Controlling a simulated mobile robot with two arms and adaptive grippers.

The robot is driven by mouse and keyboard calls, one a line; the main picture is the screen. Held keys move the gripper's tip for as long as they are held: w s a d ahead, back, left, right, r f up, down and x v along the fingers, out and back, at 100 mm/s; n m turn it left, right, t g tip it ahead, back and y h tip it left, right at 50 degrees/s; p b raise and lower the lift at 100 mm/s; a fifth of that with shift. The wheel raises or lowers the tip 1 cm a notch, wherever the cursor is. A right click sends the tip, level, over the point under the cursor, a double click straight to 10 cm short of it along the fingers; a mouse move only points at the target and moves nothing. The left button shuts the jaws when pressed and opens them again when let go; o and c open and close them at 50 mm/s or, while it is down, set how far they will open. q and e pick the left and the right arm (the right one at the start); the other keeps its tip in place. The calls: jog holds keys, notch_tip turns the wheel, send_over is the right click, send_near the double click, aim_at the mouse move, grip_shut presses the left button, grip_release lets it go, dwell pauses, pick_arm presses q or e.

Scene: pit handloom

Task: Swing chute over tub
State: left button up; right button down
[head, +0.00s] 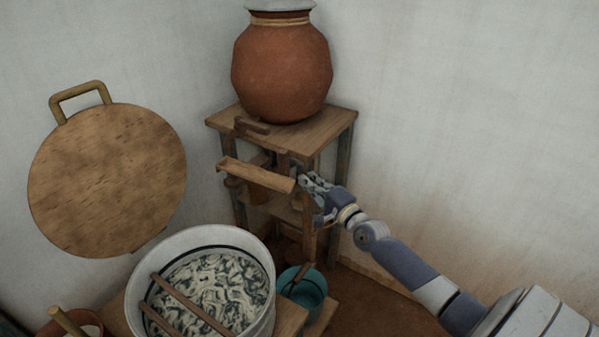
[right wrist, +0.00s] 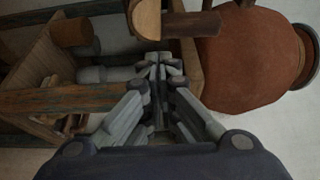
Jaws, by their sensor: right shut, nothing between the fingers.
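The chute (head: 255,176) is a wooden trough at the front of the wooden stand, its free end pointing left. In the head view it shows higher than the far rim of the tub and does not overlap it. The tub (head: 136,290) is a pale round vessel at the bottom, holding dark-and-white swirled stuff. My right gripper (head: 306,181) is shut and empty at the chute's right end; I cannot tell whether it touches the wood. In the right wrist view its fingertips (right wrist: 158,62) meet just below a rounded wooden end (right wrist: 147,18). My left gripper is not in view.
A clay pot (head: 282,70) stands on the stand's top (head: 338,122). A round wooden lid (head: 108,180) with a handle is at the wall on the left. A teal bucket (head: 302,290) stands right of the tub.

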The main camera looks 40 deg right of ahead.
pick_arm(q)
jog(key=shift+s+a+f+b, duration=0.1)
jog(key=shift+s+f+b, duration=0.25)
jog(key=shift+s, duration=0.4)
pick_arm(e)
jog(key=shift+w, duration=2.8)
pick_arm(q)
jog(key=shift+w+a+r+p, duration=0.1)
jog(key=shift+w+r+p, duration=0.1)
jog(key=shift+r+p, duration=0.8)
pick_arm(e)
jog(key=shift+s+a+r+h, duration=0.1)
jog(key=shift+s+a+h, duration=0.25)
jog(key=shift+s, duration=0.1)
